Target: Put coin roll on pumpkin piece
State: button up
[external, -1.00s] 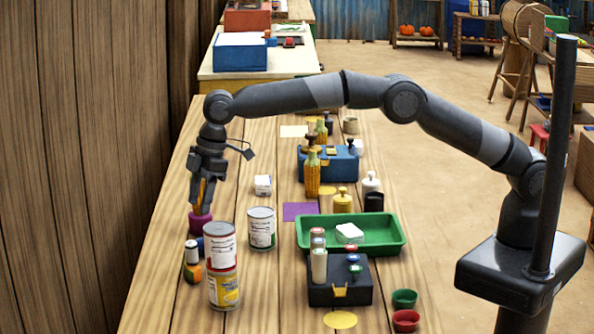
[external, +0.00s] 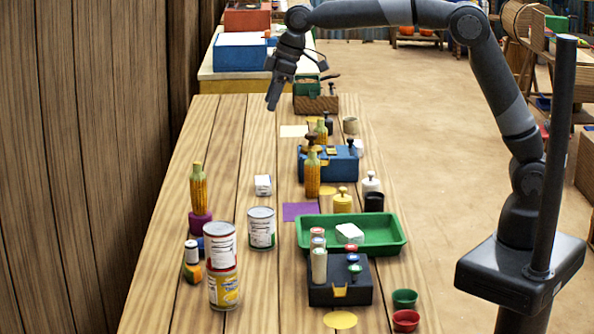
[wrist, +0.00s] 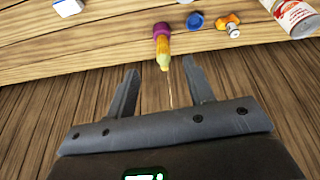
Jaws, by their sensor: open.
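A small white cylinder with dark ends (external: 192,250), possibly the coin roll, stands on or against an orange piece (external: 191,272) with green parts, possibly the pumpkin piece, at the near left of the table. Both show at the top of the wrist view as an orange piece (wrist: 222,22) and a white cylinder (wrist: 233,30); I cannot tell exactly how they touch.
A corn cob (external: 198,187) stands upright on a purple base (external: 200,224) behind the orange piece. Stacked cans (external: 222,265) stand close on its right, and a blue disc (wrist: 195,20) lies beside it. A green tray (external: 390,246) and black box (external: 325,294) are farther right.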

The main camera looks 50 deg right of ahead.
jog(key=s+d+r+m+t, duration=0.15)
jog(key=s+d, duration=0.25)
jog(key=d, duration=0.5)
jog(key=s+d+r+m+h, duration=0.1)
jog(key=s+d+m, duration=0.1)
jog(key=s+d, duration=0.45)
jog(key=s+d+r+m+t, duration=0.1)
jog(key=s+d+r+m, duration=0.15)
jog(key=d, duration=0.75)
jog(key=s+d+f+m, duration=0.2)
jog(key=s+d+f, duration=0.3)
jog(key=s, duration=0.3)
jog(key=s+d+f+m+h, duration=0.1)
jog(key=s+d+f+m, duration=0.1)
jog(key=s+d+f, duration=0.2)
jog(key=s+d, duration=0.3)
jog(key=s, duration=0.2)
jog(key=shift+s+d+f+h, duration=0.2)
jog(key=shift+f+h, duration=0.1)
jog(key=shift+f, duration=0.05)
jog(key=shift+t, duration=0.25)
